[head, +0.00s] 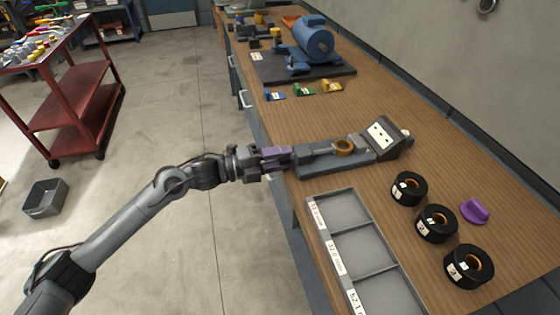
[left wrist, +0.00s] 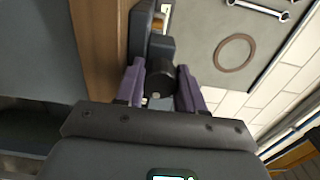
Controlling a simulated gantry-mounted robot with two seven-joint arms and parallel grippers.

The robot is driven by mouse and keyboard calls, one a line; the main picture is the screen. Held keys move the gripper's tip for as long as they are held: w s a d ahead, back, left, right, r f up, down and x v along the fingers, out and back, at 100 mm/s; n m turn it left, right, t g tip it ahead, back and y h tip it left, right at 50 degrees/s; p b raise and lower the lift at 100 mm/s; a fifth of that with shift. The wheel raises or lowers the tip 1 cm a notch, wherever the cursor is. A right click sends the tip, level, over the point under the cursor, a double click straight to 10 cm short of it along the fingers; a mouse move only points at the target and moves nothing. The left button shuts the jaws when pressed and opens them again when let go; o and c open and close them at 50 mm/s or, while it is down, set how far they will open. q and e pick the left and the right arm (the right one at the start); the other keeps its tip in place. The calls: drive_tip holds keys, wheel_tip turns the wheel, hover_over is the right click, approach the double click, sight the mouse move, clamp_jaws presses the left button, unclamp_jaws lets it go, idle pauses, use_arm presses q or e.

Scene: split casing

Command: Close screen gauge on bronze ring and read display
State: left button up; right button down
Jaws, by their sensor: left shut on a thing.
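The screen gauge (head: 382,138) lies across the bench: a grey bar with a tilted screen box at its right end. The display shows dark marks on a pale panel, too small to read. The bronze ring (head: 344,147) sits on the gauge bar, left of the screen; I cannot tell whether the jaws touch it. My left gripper (head: 277,155), with purple fingers, is at the gauge's left end, by the bench edge. In the left wrist view its fingers are shut on a dark round gauge knob (left wrist: 160,78). My right gripper is not in view.
A grey labelled tray (head: 361,232) lies at the front. Several black holders with bronze rings, one here (head: 409,189), stand to its right, near a purple piece (head: 475,211). A blue machine (head: 313,42) and small coloured blocks (head: 304,88) stand farther back. A red cart (head: 75,90) is left.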

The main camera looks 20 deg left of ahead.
use_arm(q)
drive_tip(key=shift+m+b, duration=0.7)
drive_tip(key=shift+m, duration=0.9)
drive_tip(key=o, duration=1)
drive_tip(key=shift+o, duration=0.2)
